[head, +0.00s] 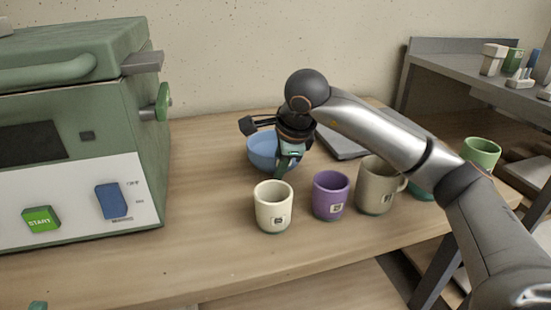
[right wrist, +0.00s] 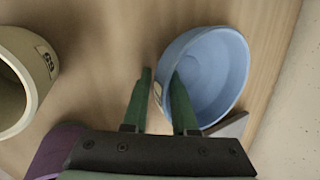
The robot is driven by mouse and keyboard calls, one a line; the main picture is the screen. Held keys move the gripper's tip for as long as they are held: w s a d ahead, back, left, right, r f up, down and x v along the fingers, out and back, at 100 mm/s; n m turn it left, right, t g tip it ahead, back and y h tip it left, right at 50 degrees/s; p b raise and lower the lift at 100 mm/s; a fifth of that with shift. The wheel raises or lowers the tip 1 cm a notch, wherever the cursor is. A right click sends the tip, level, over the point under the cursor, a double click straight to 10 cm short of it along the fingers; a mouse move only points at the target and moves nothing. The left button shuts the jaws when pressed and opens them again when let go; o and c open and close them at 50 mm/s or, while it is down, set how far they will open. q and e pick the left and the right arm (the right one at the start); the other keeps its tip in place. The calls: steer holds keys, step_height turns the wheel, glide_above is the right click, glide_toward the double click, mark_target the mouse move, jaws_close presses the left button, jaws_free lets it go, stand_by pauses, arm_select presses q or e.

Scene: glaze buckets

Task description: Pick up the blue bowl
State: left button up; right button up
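The blue bowl (head: 262,150) stands on the wooden table, partly hidden behind my right gripper (head: 284,168). In the right wrist view the bowl (right wrist: 222,72) shows its open inside and a small label on its near side. My right gripper (right wrist: 162,76) is open, with a gap between its two green fingers. One finger is outside the bowl and the other overlaps its inside, so the rim lies between them. Whether a finger touches the bowl cannot be told. A small teal tip at the lower left edge of the head view may be my left gripper (head: 38,305).
A cream cup (head: 273,212), a purple cup (head: 330,200) and a beige mug (head: 374,190) stand in front and right of the bowl. A green kiln-like machine (head: 80,140) fills the left. A grey flat item (head: 345,146) lies behind. The table's front left is clear.

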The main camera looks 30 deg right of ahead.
jaws_close()
steer(key=shift+r, duration=0.15)
stand_by(1.3)
